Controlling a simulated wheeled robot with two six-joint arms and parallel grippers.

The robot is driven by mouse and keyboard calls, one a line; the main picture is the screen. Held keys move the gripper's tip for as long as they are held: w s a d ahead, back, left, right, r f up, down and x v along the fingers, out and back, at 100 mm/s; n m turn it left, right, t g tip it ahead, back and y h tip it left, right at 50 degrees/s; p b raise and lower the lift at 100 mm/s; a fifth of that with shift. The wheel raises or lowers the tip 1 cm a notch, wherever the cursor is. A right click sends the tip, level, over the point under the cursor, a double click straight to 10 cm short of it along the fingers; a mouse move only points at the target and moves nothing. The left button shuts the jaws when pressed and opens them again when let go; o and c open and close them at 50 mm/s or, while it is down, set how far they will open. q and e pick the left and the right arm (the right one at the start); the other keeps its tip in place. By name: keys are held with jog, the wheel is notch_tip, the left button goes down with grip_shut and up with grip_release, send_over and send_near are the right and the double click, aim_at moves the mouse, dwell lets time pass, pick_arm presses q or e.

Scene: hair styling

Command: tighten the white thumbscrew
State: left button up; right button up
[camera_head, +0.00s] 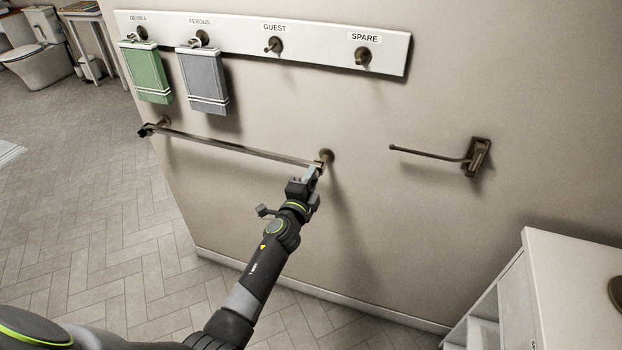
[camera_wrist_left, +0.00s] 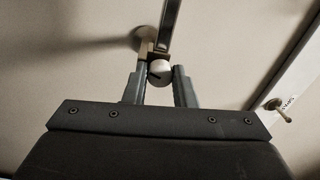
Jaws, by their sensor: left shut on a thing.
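The white thumbscrew (camera_wrist_left: 160,69) shows in the left wrist view as a small pale round knob with a dark slot, under the end bracket of the towel bar (camera_wrist_left: 170,25). My left gripper (camera_wrist_left: 160,72) is shut on it, one finger on each side. In the head view my left gripper (camera_head: 312,174) reaches up to the right end of the towel bar (camera_head: 240,147), and the thumbscrew is hidden there. The bar runs along the wall between two dark round mounts. My right gripper is in neither view.
A white peg board (camera_head: 320,45) holds a green towel (camera_head: 147,75) and a grey towel (camera_head: 204,82); the GUEST and SPARE pegs are bare. A single-arm holder (camera_head: 476,157) juts out at right. A white cabinet (camera_head: 565,270) stands at lower right. Floor at left is open.

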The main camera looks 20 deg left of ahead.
pick_arm(q)
jog(key=m+p, duration=0.1)
jog(key=m, duration=1.1)
jog(key=shift+f+m, duration=0.1)
jog(key=shift+m, duration=0.2)
dwell(0.4)
jog(key=o, duration=1)
jog(key=shift+s, duration=0.1)
